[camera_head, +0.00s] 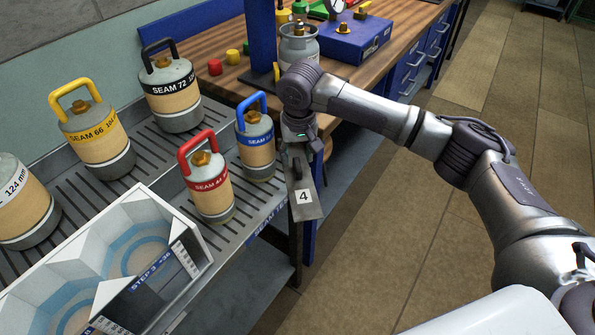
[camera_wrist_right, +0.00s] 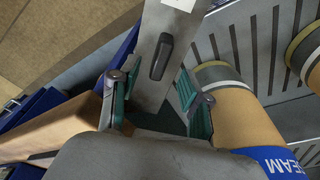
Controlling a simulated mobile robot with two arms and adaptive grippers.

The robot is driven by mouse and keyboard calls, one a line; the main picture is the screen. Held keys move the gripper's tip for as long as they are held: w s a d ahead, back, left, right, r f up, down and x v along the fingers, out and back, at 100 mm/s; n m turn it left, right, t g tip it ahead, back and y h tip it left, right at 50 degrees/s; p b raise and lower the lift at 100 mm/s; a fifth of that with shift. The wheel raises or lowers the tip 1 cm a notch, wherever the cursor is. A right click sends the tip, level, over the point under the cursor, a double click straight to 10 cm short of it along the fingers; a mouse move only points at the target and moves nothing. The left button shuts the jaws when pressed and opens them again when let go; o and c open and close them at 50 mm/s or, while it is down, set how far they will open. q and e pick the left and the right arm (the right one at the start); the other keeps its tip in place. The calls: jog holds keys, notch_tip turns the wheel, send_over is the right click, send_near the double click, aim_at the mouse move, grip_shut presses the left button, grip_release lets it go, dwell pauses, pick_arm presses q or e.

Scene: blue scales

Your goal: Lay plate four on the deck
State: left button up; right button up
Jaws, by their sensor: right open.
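Plate four (camera_head: 305,207) is a flat grey plate with a white label "4" and a black handle. It lies at the right edge of the slotted grey deck (camera_head: 242,228), partly past that edge; I cannot tell what bears it. My right gripper (camera_head: 302,150) is over the plate's far end. In the right wrist view the plate (camera_wrist_right: 150,93) runs up from between the open green-padded fingers of the gripper (camera_wrist_right: 155,103). The black handle (camera_wrist_right: 162,57) stands beyond the fingertips, not gripped. My left gripper is not in view.
Blue-handled (camera_head: 256,146) and red-handled (camera_head: 209,187) cylinders stand on the deck close left of the plate. Yellow-handled (camera_head: 96,135) and black-handled (camera_head: 170,95) cylinders stand farther back. A white divided box (camera_head: 198,240) is at front left. A blue post (camera_head: 261,45) rises behind.

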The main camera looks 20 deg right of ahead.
aim_at(298, 164)
notch_tip(298, 164, down, 4)
jog(key=shift+r, duration=0.1)
jog(key=shift+w, duration=0.1)
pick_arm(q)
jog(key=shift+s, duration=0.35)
pick_arm(e)
grip_shut()
